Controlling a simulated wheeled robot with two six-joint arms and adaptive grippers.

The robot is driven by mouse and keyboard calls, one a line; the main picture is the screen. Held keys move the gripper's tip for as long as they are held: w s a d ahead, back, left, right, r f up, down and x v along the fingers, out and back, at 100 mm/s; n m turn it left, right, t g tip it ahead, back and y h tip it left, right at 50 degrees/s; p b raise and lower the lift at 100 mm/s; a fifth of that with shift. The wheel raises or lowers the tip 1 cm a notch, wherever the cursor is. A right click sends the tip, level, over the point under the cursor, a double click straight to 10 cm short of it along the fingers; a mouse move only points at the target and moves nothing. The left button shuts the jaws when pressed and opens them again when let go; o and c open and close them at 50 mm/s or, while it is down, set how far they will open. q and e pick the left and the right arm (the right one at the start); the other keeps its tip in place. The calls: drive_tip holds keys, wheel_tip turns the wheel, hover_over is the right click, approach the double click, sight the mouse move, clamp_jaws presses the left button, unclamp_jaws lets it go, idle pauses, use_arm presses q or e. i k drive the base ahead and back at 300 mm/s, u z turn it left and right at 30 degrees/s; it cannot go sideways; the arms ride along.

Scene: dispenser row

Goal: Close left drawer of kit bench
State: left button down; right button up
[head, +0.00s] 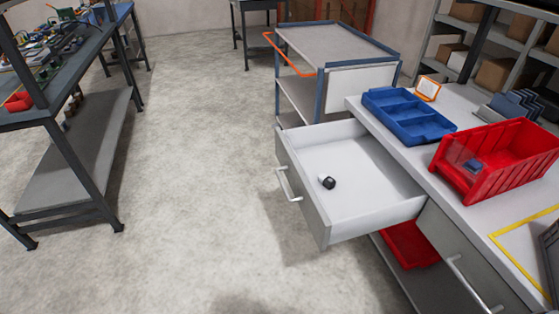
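The left drawer (303,195) of the kit bench is pulled well out, with its grey front facing left and a silver handle (288,184) on it. A small black and white object (328,182) lies inside on the white drawer floor. The kit bench (420,165) stands at the right, its white top cut off by the right edge of the picture. Another drawer (460,262) with a silver handle is shut at the lower right. Neither of my grippers is in the head view.
A blue divided tray (408,116) and a red bin (495,160) stand on the bench. A red bin (408,246) sits below the open drawer. A cart (335,52) stands behind the drawer. Bare floor (190,180) lies left of the drawer, up to a dark workbench (75,62).

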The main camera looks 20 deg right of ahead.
sight(372, 192)
drive_tip(key=z, duration=0.6)
drive_tip(key=k, duration=0.45)
drive_tip(key=z, duration=0.55)
drive_tip(key=i, duration=0.55)
drive_tip(key=u, duration=0.05)
